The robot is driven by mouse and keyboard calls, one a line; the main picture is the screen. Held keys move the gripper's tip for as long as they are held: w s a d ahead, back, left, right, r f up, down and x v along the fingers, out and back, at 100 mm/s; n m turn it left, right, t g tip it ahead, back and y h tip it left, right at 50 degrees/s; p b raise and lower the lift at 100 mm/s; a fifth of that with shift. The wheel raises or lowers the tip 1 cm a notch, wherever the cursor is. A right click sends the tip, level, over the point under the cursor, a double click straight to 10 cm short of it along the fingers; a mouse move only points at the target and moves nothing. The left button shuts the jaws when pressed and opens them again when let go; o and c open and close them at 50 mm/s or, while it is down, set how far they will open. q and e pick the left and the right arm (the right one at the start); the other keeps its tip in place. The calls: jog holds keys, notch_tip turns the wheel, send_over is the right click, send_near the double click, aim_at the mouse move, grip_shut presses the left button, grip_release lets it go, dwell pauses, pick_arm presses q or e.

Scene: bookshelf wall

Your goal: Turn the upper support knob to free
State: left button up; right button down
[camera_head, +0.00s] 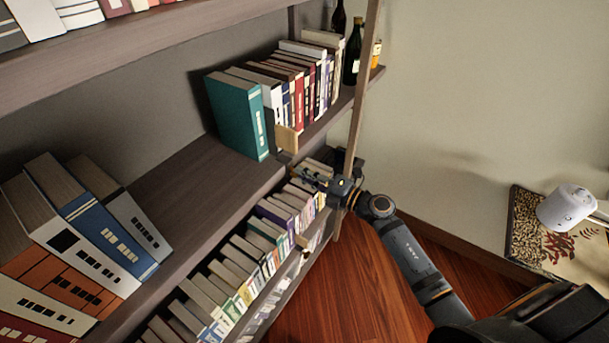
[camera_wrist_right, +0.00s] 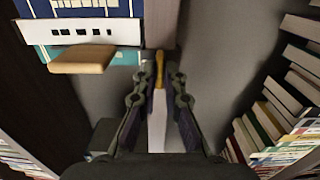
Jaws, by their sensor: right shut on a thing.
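My right gripper (camera_head: 314,172) reaches in from the lower right to the shelf's front edge, just below a tan wooden block (camera_head: 287,138). In the right wrist view its two fingers (camera_wrist_right: 160,78) are closed on a narrow tan piece, the upper support knob (camera_wrist_right: 160,66). Only a thin part of the knob shows between the fingertips, so its turn angle cannot be told. In the head view the gripper hides it. The tan block also shows in the wrist view (camera_wrist_right: 80,60), left of the fingers and apart from them. My left gripper is not in view.
Upright books, a teal one (camera_head: 236,116) at their end, stand on the shelf (camera_head: 200,170) above the gripper. Tightly packed books (camera_head: 245,265) fill the shelf below. A wooden post (camera_head: 362,85) and bottles (camera_head: 352,62) are close by. The floor (camera_head: 365,290) in front is clear.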

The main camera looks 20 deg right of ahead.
jog(key=c, duration=1.4)
grip_release()
jog(key=shift+c, duration=0.2)
jog(key=v, duration=1.2)
jog(key=shift+d, duration=0.1)
